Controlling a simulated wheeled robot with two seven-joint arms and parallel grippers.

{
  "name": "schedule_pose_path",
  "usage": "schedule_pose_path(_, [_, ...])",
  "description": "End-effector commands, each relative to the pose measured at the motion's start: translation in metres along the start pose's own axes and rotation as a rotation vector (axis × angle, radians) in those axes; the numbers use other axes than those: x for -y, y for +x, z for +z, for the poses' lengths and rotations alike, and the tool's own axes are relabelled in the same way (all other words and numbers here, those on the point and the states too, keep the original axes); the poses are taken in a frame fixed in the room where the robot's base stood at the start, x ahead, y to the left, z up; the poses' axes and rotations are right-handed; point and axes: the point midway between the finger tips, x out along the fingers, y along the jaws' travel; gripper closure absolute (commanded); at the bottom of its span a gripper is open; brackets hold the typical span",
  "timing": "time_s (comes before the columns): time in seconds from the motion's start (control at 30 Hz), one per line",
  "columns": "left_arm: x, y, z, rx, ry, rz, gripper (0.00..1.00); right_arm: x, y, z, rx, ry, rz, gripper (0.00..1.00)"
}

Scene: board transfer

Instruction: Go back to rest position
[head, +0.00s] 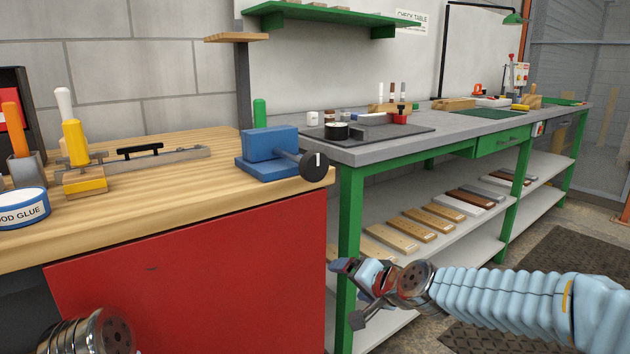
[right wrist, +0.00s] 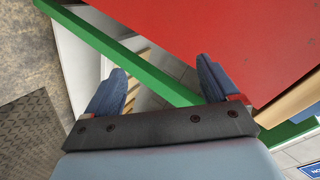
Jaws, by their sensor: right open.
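My right gripper (head: 352,292) is at the end of the light blue sleeved arm that comes in from the right in the head view. It hangs in front of the green table leg, beside the red cabinet front. In the right wrist view its two blue fingers (right wrist: 160,92) are spread apart with nothing between them. Of my left arm, only a metal wrist part shows at the bottom left of the head view. The left gripper itself is out of frame.
A wooden bench (head: 150,212) with a red front (head: 190,285) stands at left, carrying a blue vise (head: 268,150) and a glue tin (head: 22,208). The grey-topped green table (head: 375,153) stands at right. Several boards (head: 412,229) lie on its lower shelf. Floor at right is open.

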Motion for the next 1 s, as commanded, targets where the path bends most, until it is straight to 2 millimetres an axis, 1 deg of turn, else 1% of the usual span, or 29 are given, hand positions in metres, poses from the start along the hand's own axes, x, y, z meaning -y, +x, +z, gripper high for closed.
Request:
schedule_pose_path(0.03, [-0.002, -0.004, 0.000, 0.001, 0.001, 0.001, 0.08, -0.031, 0.017, 0.017, 0.038, -0.010, 0.058, 0.12])
schedule_pose_path(0.07, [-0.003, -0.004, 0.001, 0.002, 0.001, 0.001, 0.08, -0.050, 0.025, 0.027, 0.059, -0.017, 0.091, 0.12])
schedule_pose_path(0.1, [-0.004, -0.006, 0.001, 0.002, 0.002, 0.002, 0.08, -0.075, 0.035, 0.043, 0.089, -0.031, 0.132, 0.12])
schedule_pose_path(0.17, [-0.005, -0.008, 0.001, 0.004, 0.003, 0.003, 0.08, -0.113, 0.047, 0.068, 0.139, -0.052, 0.192, 0.12])
schedule_pose_path(0.2, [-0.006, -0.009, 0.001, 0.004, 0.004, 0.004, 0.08, -0.138, 0.053, 0.087, 0.176, -0.065, 0.229, 0.12])
schedule_pose_path(0.23, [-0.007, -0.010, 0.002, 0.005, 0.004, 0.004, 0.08, -0.157, 0.055, 0.102, 0.206, -0.074, 0.257, 0.12])
schedule_pose_path(0.27, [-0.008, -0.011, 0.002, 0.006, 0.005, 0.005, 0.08, -0.175, 0.057, 0.118, 0.238, -0.085, 0.283, 0.12])
schedule_pose_path(0.3, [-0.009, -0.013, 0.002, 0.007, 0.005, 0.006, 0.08, -0.199, 0.057, 0.140, 0.281, -0.099, 0.315, 0.12])
schedule_pose_path(0.37, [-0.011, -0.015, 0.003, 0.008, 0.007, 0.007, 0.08, -0.233, 0.053, 0.174, 0.352, -0.116, 0.358, 0.12])
schedule_pose_path(0.4, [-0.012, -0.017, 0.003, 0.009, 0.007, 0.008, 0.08, -0.254, 0.048, 0.198, 0.401, -0.128, 0.382, 0.12])
schedule_pose_path(0.47, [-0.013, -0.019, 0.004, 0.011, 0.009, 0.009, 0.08, -0.281, 0.037, 0.233, 0.474, -0.142, 0.410, 0.12])
schedule_pose_path(0.5, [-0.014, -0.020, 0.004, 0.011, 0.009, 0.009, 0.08, -0.295, 0.029, 0.254, 0.520, -0.149, 0.423, 0.12])
schedule_pose_path(0.6, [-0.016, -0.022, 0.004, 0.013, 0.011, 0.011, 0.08, -0.321, 0.007, 0.299, 0.619, -0.162, 0.440, 0.12])
schedule_pose_path(0.7, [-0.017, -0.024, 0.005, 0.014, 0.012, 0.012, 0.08, -0.333, -0.010, 0.327, 0.682, -0.166, 0.444, 0.12])
schedule_pose_path(0.83, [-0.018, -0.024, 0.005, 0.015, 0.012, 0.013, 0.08, -0.339, -0.019, 0.342, 0.715, -0.169, 0.443, 0.12])
schedule_pose_path(1.0, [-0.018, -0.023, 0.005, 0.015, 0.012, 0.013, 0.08, -0.340, -0.019, 0.342, 0.716, -0.170, 0.443, 0.12])
